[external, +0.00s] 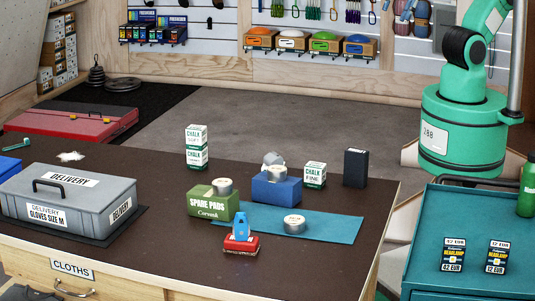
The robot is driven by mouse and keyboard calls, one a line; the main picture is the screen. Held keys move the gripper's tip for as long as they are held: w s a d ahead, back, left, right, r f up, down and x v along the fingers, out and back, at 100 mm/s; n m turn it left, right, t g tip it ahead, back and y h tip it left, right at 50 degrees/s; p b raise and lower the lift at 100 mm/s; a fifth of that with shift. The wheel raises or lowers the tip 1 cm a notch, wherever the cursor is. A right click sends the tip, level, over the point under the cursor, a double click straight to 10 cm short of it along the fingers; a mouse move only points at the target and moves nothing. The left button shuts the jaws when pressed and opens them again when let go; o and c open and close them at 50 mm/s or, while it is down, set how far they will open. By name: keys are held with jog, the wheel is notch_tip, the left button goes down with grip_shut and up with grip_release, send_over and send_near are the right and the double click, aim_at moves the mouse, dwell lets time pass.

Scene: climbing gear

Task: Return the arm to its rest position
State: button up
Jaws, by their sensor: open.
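My arm (462,125) stands at the right, with its green base and black joint in view. Its upper part runs out of the top edge of the picture. My gripper is not in view, so I cannot see its jaws or anything in them. No part of my arm is seen over the dark counter (150,262).
On the counter stand a grey delivery box (70,208), white chalk boxes (196,147), a green spare pads box (207,208), a blue box (276,188), a black box (355,168) and a small red item (241,244). A teal cart (470,215) stands right.

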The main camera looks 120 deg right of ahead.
jog(key=shift+s, duration=0.15)
jog(key=shift+f, duration=0.1)
notch_tip(320, 180, down, 4)
jog(key=b, duration=0.4)
